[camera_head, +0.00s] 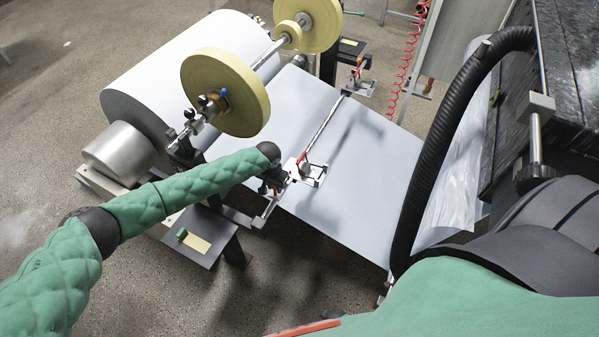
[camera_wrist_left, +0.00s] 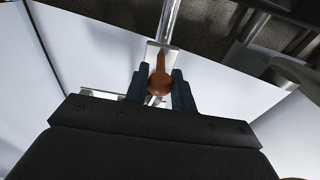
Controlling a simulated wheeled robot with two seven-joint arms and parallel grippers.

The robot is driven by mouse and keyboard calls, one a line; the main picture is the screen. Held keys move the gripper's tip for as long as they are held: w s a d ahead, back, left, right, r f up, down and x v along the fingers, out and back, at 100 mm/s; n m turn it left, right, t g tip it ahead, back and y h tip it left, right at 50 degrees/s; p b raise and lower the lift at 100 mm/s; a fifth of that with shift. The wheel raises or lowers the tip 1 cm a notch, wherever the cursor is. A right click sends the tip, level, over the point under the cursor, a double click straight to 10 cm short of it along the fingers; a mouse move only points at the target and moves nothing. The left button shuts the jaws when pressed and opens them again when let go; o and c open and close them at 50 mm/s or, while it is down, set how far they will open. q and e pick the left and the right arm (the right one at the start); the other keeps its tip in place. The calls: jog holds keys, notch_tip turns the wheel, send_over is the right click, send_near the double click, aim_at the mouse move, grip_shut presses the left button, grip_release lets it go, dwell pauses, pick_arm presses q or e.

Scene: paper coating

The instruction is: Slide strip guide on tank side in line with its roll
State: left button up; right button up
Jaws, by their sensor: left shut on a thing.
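My left gripper (camera_head: 280,178) reaches in from the left to the near strip guide (camera_head: 307,172), a small metal plate with a red part on a rod across the grey-white paper sheet. In the left wrist view my gripper (camera_wrist_left: 160,88) is shut on an orange-brown round knob (camera_wrist_left: 160,82) at the guide, with a dark finger on each side. A second strip guide (camera_head: 357,86) sits at the far end of the rod (camera_head: 328,120). Yellow strip rolls (camera_head: 226,92) and (camera_head: 308,22) hang on a shaft above the paper's left part. My right gripper is not in view.
The wide paper roll (camera_head: 165,75) stands at the left and feeds the sheet (camera_head: 355,190). A small dark shelf (camera_head: 205,250) stands below my left forearm. A black corrugated hose (camera_head: 435,150) and dark machinery (camera_head: 570,60) border the right. Red coiled cable hangs behind.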

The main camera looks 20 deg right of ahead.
pick_arm(q)
jog(key=shift+s+a+p, duration=0.5)
jog(key=shift+a+p, duration=0.1)
jog(key=shift+a, duration=0.1)
jog(key=shift+s+a+p, duration=0.5)
jog(key=shift+a+p, duration=0.1)
jog(key=shift+a, duration=0.05)
jog(key=o, duration=1)
notch_tip(320, 180, up, 12)
jog(key=shift+s+a, duration=0.35)
jog(key=shift+a, duration=0.1)
